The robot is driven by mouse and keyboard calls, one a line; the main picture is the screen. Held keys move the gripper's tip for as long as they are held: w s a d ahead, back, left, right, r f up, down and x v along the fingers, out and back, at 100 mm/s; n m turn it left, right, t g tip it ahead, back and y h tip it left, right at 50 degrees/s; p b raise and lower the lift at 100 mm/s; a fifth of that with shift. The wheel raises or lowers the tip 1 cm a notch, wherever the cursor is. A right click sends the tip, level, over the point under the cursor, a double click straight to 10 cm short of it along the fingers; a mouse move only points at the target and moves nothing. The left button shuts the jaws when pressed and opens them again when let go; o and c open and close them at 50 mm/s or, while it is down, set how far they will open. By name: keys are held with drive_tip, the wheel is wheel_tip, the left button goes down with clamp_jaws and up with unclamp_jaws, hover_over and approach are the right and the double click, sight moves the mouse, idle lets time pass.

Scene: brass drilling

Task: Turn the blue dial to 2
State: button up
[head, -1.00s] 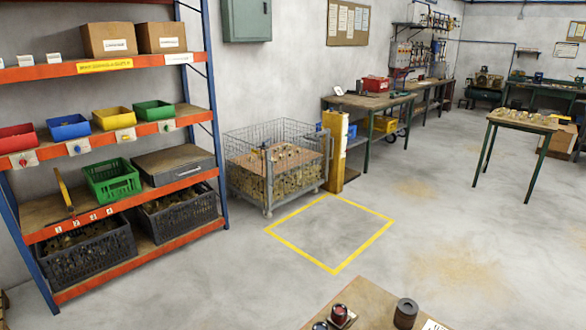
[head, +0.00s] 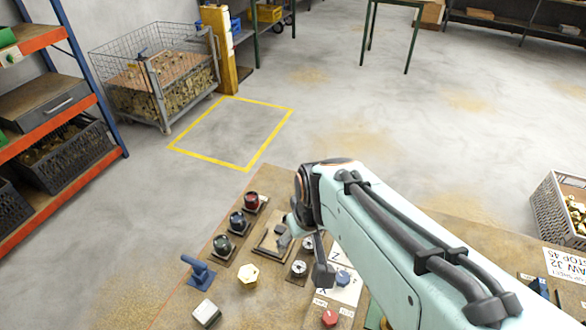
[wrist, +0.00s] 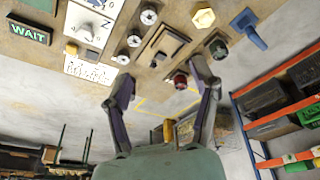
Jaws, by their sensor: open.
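In the head view a blue knob (head: 343,277) sits on a white card with letters around it, beside my gripper. Its pointer and any numbers are too small to read. Another dark blue knob (head: 237,219) stands on a square base between a red knob (head: 252,201) and a green knob (head: 222,244). My gripper (head: 305,249) hangs over the panel with its fingers spread, empty. The wrist view shows the spread fingers (wrist: 158,88), the red knob (wrist: 181,80) by the right finger and the green knob (wrist: 218,47); that finger seems to hide the dark blue knob.
A lit WAIT sign (wrist: 28,31) is at the wrist view's left.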

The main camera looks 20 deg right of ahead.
drive_tip(key=w+d+f+m+g, duration=0.1)
drive_tip(key=w+d+f+m, duration=0.1)
drive_tip(key=d+f, duration=0.5)
drive_tip(key=m+g, duration=0.2)
hover_over(342, 275)
wheel_tip(342, 275, down, 5)
drive_tip(key=shift+r, duration=0.1)
wheel_tip(342, 275, down, 6)
drive_tip(key=shift+f, duration=0.25)
clamp_jaws()
